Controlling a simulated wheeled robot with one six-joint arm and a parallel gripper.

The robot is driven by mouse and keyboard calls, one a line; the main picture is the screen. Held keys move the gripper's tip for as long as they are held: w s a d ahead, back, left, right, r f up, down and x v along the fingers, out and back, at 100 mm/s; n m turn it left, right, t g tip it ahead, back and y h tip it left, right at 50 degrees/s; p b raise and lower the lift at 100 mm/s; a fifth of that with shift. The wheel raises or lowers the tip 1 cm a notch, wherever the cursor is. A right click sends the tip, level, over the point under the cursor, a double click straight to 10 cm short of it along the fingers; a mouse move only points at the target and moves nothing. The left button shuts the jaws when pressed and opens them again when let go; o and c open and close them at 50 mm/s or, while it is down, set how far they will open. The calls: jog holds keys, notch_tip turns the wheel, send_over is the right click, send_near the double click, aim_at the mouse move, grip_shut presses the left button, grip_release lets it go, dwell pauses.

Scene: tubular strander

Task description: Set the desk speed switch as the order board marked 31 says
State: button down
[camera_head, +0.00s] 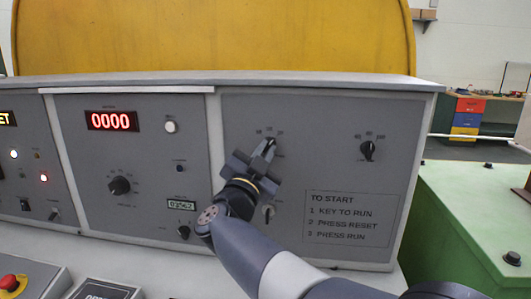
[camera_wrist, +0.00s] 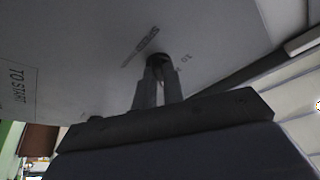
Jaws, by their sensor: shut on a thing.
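The grey desk panel (camera_head: 310,120) fills the middle of the head view. My gripper (camera_head: 264,153) reaches up to a small dark knob in the upper part of its right section, with a row of small position marks above it. In the wrist view my gripper's fingers (camera_wrist: 159,75) are shut on this dark knob (camera_wrist: 158,59), apparently the speed switch. No order board marked 31 is in view.
Another black knob (camera_head: 367,150) sits to the right on the panel. A key switch (camera_head: 268,213) is below my gripper, beside a "TO START" text plate (camera_head: 347,218). The left section has a red "0000" display (camera_head: 112,120) and a selector knob (camera_head: 120,185). A green cabinet (camera_head: 470,210) stands right.

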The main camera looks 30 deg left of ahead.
jog(key=shift+a+r+m+g+h, duration=0.1)
jog(key=shift+m+g+h, duration=0.2)
jog(key=shift+m+h, duration=0.8)
jog(key=shift+m+y, duration=0.4)
jog(key=shift+m, duration=0.2)
jog(key=c, duration=1.5)
grip_release()
jog(key=v, duration=1.1)
jog(key=shift+b, duration=0.45)
jog(key=shift+w+r, duration=0.1)
jog(key=shift+w, duration=0.1)
